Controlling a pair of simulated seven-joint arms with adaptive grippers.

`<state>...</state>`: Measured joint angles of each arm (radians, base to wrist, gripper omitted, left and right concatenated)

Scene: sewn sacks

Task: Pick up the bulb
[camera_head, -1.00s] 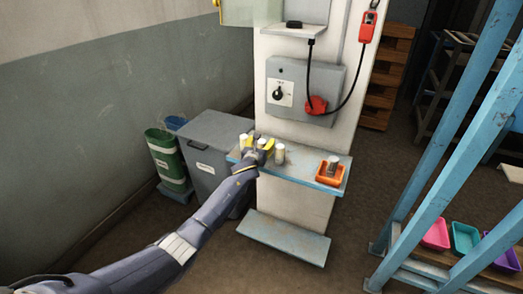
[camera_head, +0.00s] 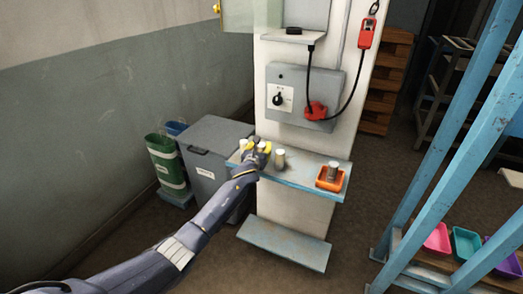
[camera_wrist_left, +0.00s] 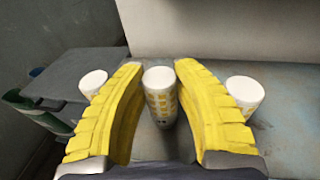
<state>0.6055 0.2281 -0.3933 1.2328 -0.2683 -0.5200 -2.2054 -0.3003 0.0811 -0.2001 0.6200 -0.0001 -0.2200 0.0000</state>
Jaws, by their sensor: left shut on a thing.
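Three white-topped cylinders stand on the blue shelf (camera_head: 305,180) by the pillar. I cannot tell from its look whether any is the bulb. My left gripper (camera_head: 259,150) is at the middle cylinder (camera_wrist_left: 159,95), with its yellow fingers on either side of it and shut on it. This cylinder is upright and has yellow marks. In the wrist view the left cylinder (camera_wrist_left: 92,83) and the right cylinder (camera_wrist_left: 245,95) stand outside the fingers. The right one also shows in the head view (camera_head: 280,158). My right gripper is not in view.
An orange tray (camera_head: 320,184) with a grey cylinder (camera_head: 333,169) sits at the shelf's right end. A grey bin (camera_head: 207,150) stands left of the shelf. A grey switch box (camera_head: 300,92) with a red plug (camera_head: 316,111) is on the pillar above. Blue posts (camera_head: 440,150) rise at the right.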

